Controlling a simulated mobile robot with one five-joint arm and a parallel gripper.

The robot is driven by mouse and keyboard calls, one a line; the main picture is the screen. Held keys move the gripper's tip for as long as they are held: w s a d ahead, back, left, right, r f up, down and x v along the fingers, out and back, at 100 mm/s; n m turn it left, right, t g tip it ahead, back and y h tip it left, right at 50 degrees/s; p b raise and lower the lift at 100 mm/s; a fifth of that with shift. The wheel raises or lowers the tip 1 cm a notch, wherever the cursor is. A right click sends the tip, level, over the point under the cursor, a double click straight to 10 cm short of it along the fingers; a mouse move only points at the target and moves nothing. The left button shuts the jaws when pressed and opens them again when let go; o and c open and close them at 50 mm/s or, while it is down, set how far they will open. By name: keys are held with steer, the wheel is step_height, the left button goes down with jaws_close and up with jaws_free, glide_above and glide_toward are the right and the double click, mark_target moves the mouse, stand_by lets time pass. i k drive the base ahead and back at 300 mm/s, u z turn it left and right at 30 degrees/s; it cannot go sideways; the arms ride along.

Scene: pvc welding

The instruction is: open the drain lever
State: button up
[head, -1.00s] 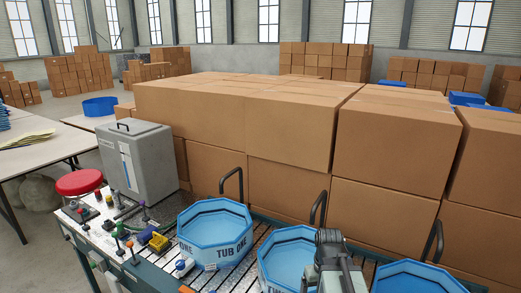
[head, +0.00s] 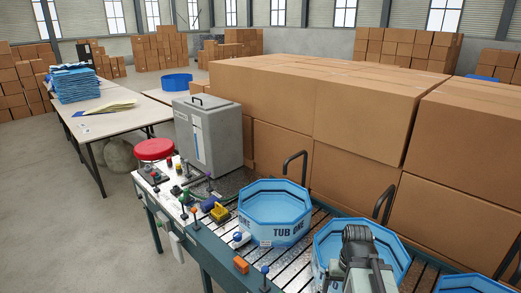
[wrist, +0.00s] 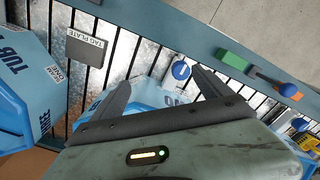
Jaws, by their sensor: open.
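Which part is the drain lever I cannot tell. A blue-knobbed lever (head: 265,270) stands on the bench's front rail; a blue ball on an orange stem (wrist: 288,90) shows at the right of the wrist view. A blue-and-white round knob (wrist: 180,70) lies just beyond my fingertips in the wrist view; a similar one (head: 240,238) sits left of the tub marked TUB ONE (head: 275,222) in the head view. My gripper (wrist: 162,82) is open and empty, its fingers spread above a blue tub (wrist: 150,93). In the head view my arm covers part of the middle tub (head: 330,240).
Small coloured levers, including a green one (head: 186,190) and a purple one (head: 208,172), crowd the bench's left end beside a grey tank (head: 215,135). Black curved pipes (head: 295,155) rise behind the tubs. Stacked cartons (head: 365,110) wall off the back. Floor at left is open.

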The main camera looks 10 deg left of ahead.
mark_target(194, 210)
steer(key=u, duration=0.05)
steer(key=k, duration=0.65)
steer(key=u, duration=0.4)
steer(key=i, duration=1.25)
steer(key=u, duration=1.3)
steer(key=i, duration=0.75)
steer(key=u, duration=0.8)
steer(key=i, duration=0.6)
steer(key=z, duration=0.25)
steer(key=k, duration=0.6)
steer(key=u, duration=0.15)
steer(key=i, duration=0.45)
steer(key=z, duration=0.3)
steer(key=k, duration=0.25)
steer(key=u, duration=0.2)
